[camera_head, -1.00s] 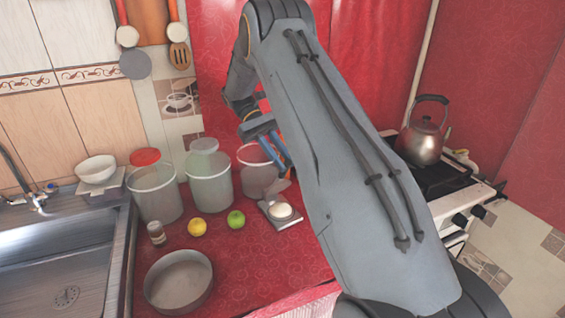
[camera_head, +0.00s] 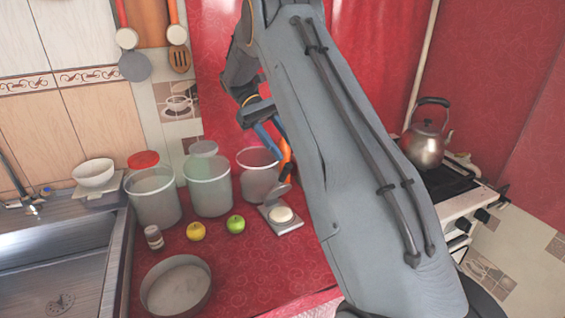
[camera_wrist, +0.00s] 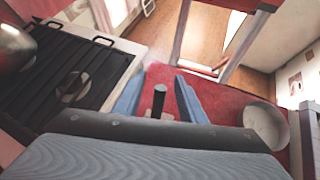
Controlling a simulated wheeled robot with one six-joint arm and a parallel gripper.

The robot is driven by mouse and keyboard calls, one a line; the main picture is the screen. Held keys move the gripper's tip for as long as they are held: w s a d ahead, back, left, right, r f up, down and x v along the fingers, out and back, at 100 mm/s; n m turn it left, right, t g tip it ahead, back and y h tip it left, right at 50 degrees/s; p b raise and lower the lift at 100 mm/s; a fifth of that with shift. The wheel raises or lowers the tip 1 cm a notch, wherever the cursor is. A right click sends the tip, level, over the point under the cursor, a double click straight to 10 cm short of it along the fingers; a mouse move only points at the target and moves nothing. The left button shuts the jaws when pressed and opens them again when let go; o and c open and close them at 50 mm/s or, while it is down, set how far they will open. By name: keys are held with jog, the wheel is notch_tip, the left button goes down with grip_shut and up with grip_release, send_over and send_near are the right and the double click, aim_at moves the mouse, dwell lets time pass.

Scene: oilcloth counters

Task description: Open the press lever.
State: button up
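The press (camera_head: 287,226) is a small grey plate with a round white disc on the red counter, right of the green apple. Its grey hinged part stands raised at the back, with a dark lever (camera_head: 273,177) sticking up from it. My gripper (camera_head: 280,158), with blue and orange fingers, is just above and behind the press. In the wrist view, my gripper (camera_wrist: 158,84) is open, and the upright dark lever (camera_wrist: 158,101) stands between the two blue fingers with gaps on both sides. The lower end of the lever is hidden there.
Clear tubs (camera_head: 208,193) stand behind the press. A yellow apple (camera_head: 195,231), a green apple (camera_head: 236,224), a small jar (camera_head: 153,237) and a round pan (camera_head: 177,287) are to its left. A kettle (camera_head: 424,150) sits on the stove at right.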

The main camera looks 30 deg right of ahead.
jog(key=shift+r+p, duration=0.6)
jog(key=shift+r, duration=1.8)
